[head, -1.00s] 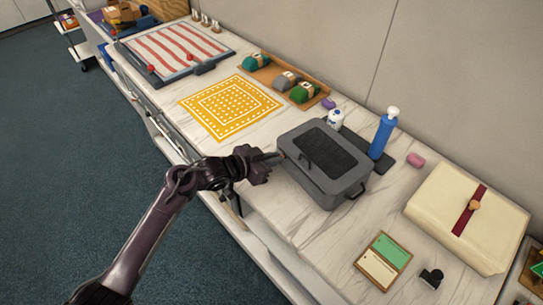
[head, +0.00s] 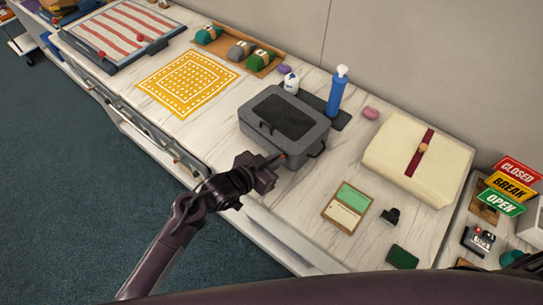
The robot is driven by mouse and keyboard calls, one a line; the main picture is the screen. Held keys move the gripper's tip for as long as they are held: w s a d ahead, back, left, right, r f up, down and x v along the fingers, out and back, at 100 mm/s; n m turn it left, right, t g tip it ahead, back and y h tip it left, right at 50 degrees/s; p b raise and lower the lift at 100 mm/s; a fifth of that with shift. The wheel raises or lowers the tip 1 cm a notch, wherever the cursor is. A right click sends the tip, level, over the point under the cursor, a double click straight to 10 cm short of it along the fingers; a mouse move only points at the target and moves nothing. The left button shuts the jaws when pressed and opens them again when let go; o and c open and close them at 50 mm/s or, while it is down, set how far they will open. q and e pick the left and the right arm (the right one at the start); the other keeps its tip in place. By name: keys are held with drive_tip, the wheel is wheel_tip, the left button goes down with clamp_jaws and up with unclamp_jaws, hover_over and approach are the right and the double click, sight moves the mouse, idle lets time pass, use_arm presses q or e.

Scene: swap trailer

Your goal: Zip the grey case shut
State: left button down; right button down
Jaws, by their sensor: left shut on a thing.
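The grey case (head: 285,122) lies on the marble counter, its lid down, with a dark panel (head: 282,116) on top. A dark handle-like loop sticks out at its right side. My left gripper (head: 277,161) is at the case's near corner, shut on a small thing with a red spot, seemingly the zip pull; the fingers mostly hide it. How much of the zip seam is closed is too small to tell. My right gripper is out of view.
Behind the case stand a white bottle (head: 291,83) and a blue bottle (head: 337,92). A cream box (head: 418,158) with a red band lies to the right. A green-and-cream folder (head: 347,207) and a black stamp-like item (head: 390,216) lie in front. A yellow mat (head: 188,82) lies left.

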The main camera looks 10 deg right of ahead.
use_arm(q)
drive_tip(key=c, duration=1.5)
unclamp_jaws()
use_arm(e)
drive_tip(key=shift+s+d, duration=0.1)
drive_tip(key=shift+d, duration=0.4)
use_arm(q)
drive_tip(key=b+v, duration=0.1)
drive_tip(key=v, duration=0.6)
drive_tip(key=shift+s+a+r, duration=0.2)
drive_tip(key=shift+a, duration=0.1)
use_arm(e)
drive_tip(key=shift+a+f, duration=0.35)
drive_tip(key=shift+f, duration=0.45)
